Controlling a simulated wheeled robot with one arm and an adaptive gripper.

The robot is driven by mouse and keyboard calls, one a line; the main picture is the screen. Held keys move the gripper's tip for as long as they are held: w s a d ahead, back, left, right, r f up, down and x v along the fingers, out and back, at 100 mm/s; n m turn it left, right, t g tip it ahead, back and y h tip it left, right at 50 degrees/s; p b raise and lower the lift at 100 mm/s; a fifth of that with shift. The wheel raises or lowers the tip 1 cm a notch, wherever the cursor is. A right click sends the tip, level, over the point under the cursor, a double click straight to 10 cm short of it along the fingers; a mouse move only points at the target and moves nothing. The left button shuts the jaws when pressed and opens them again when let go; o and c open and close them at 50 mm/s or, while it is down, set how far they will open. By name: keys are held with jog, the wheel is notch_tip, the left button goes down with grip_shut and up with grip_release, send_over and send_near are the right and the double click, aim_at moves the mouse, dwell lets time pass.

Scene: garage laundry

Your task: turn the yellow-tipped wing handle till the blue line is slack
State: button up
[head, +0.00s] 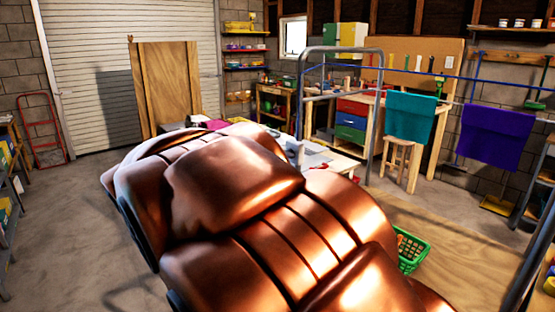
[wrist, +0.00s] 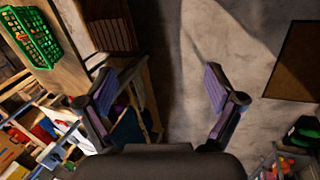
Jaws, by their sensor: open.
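A blue line (head: 490,79) runs across the right half of the head view, from a grey tubular frame (head: 376,120) to the right edge. It looks nearly straight. I cannot make out the yellow-tipped wing handle in either view. My gripper (wrist: 160,90) shows in the wrist view with its two fingers wide apart and nothing between them. It points toward bare concrete floor. In the head view my copper-coloured arm fills the lower middle and hides what is behind it; my gripper's fingers do not show there.
A teal towel (head: 410,118) and a purple towel (head: 496,134) hang below the blue line. A green basket (head: 412,252) stands at the lower right, also in the wrist view (wrist: 32,36). A workbench with drawers (head: 352,121) is behind. The left floor is open.

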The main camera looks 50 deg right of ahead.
jog(key=w+d+r+m+g+h+b, duration=0.1)
jog(key=w+d+r+m+h+b, duration=0.15)
jog(key=w+d, duration=0.55)
jog(key=w+d+r+m+g+h+b, duration=0.1)
jog(key=w+d+r+m+h, duration=0.25)
jog(key=d, duration=0.85)
jog(key=w+d+r+m+h+b, duration=0.1)
jog(key=w+d+r+m+h, duration=0.2)
jog(key=w+d, duration=0.5)
jog(key=m+g+h+b, duration=0.1)
jog(key=m+h+b, duration=0.4)
jog(key=m, duration=0.3)
send_near(288, 154)
jog(key=d, duration=0.2)
jog(key=p+x, duration=0.2)
jog(key=x, duration=0.5)
jog(key=shift+w+d, duration=0.2)
jog(key=shift+f, duration=0.1)
jog(key=c, duration=1.1)
